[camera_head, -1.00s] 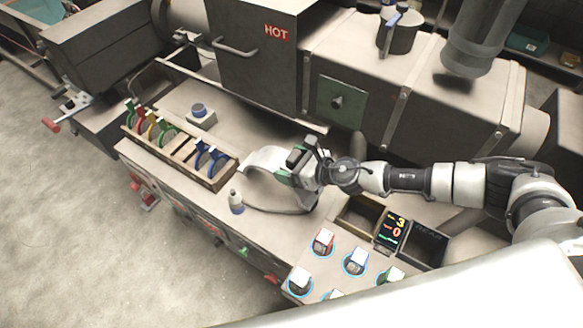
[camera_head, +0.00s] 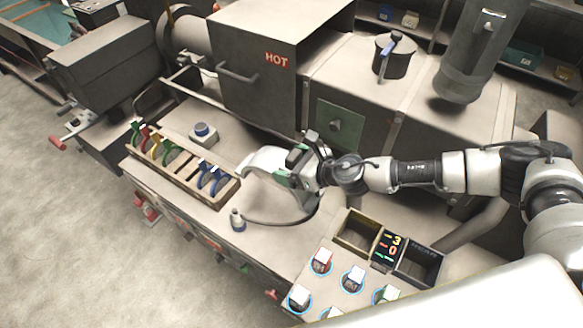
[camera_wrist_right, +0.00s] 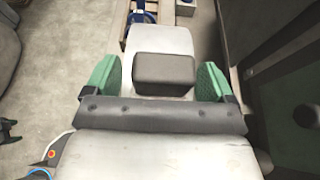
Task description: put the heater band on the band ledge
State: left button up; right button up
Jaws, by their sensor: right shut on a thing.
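The heater band (camera_head: 261,160) is a pale silver curved band at the end of my right gripper (camera_head: 297,168) in the head view. In the wrist view the band (camera_wrist_right: 160,42) runs between the green fingertips of the right gripper (camera_wrist_right: 158,79), which are shut on its dark block (camera_wrist_right: 165,74). The band appears held above the bench top, beside the right end of the wooden rack; the exact gap cannot be told. A dark cable curves from near the gripper to a small plug (camera_head: 238,221) on the bench. I cannot make out which surface is the band ledge. My left gripper is not in view.
A wooden rack (camera_head: 226,193) holds several coloured rings. Behind it stand a round knob box (camera_head: 203,133) and a large housing marked HOT (camera_head: 250,95). Open bins (camera_head: 357,232) and several switches (camera_head: 352,278) lie at the front right. Bare bench shows around the cable.

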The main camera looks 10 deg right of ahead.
aim_at(295, 155)
jog(key=shift+r, duration=1.85)
